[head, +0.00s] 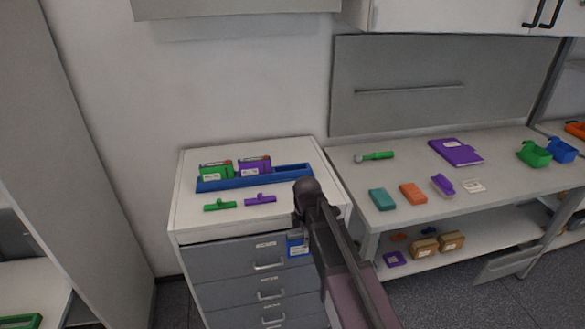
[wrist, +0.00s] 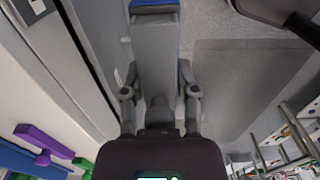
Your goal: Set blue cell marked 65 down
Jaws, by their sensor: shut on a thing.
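The blue cell (head: 297,247) shows in the head view in front of the upper drawer, below the cabinet top's front edge. It has a pale label too small to read, and my arm partly covers it. In the wrist view the blue cell (wrist: 154,5) shows only as a strip at the top edge. My gripper (wrist: 155,20) is shut on it there; in the head view my arm hides the fingers. A long blue tray (head: 285,176) lies on the cabinet top, with a green cell (head: 216,170) and a purple cell (head: 254,166) standing at its left part. The tray's right part looks empty.
A green piece (head: 220,205) and a purple piece (head: 260,199) lie in front of the tray. The bench at right holds a teal block (head: 382,199), an orange block (head: 412,193), a purple book (head: 456,152) and a green-handled tool (head: 375,156).

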